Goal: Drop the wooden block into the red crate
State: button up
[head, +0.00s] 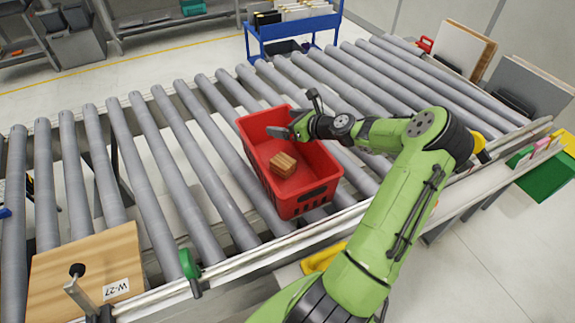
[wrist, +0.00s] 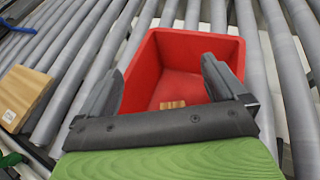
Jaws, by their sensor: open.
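The red crate (head: 318,195) stands on the roller conveyor in the middle of the head view; it also shows in the wrist view (wrist: 142,78). The wooden block (head: 283,165) lies inside the crate on its floor, toward the left side in the head view. In the wrist view only part of the block (wrist: 172,104) shows, above the edge of my gripper's body. My gripper (head: 277,124) is over the far part of the crate, with its fingers (wrist: 165,82) spread wide and nothing between them. The block is apart from the fingers.
The roller conveyor (head: 150,135) runs across the view. A blue cart (head: 292,25) stands behind. Upright panels (head: 530,85) stand at the right. Bare rollers lie left of the crate.

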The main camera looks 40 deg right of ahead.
jog(key=v, duration=1.5)
jog(key=shift+s+r, duration=0.2)
jog(key=shift+s, duration=0.15)
jog(key=w+a+f+n+g+b, duration=0.1)
jog(key=w+a+n+g, duration=0.2)
jog(key=a+n+g, duration=1.1)
jog(key=s+a+r+n+t+h+b, duration=0.1)
jog(key=s+a+r+n+t, duration=0.1)
jog(key=s+a+n, duration=0.6)
jog(key=s+a+r+n+t+h+b, duration=0.1)
jog(key=s+a+r+n+t, duration=0.2)
jog(key=s+a+n, duration=0.5)
jog(key=a+n+t, duration=0.1)
jog(key=a+n, duration=0.1)
jog(key=n, duration=0.2)
jog(key=shift+r, duration=0.3)
jog(key=shift+a, duration=0.1)
